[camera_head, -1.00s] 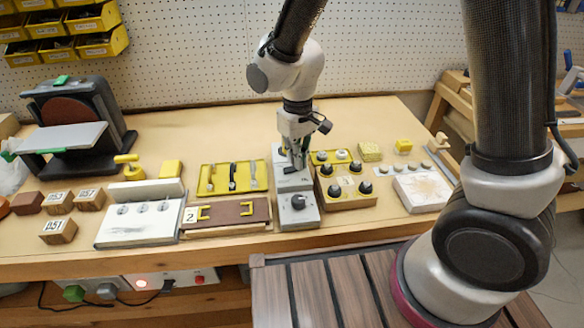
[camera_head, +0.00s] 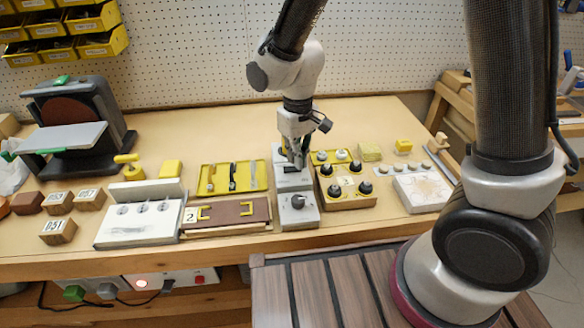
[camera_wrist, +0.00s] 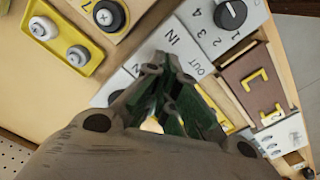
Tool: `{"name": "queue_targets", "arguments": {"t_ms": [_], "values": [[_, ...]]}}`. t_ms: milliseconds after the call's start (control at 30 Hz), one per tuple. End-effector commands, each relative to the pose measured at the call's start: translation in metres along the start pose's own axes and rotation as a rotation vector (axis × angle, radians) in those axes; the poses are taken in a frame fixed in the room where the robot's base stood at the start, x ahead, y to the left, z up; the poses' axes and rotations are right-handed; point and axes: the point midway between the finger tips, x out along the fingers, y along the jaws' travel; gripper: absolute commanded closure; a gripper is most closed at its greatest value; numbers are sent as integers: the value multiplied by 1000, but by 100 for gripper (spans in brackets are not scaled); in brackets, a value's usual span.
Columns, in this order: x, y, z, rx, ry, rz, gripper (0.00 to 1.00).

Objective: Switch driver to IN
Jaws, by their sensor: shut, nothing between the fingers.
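A grey block (camera_head: 298,214) with a black dial stands on the bench. My gripper (camera_head: 296,163) is over the far part of this grey unit, pointing down. In the wrist view my gripper (camera_wrist: 165,70) is shut and empty, its tips near the IN lettering. The fingers hide what lies under them, so I cannot tell the driver's position or contact.
A brown panel with yellow handles (camera_head: 232,213) and a yellow tool tray (camera_head: 204,187) are on the left. Bare bench lies behind (camera_head: 220,140).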

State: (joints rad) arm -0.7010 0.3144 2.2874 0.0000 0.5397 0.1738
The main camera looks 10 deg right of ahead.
Motion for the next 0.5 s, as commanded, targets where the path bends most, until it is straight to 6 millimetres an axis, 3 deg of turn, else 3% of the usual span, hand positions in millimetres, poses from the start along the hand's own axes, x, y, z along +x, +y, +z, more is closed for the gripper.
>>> {"name": "queue_targets", "arguments": {"t_ms": [500], "values": [[-46,0,0,0,2,0,100]]}}
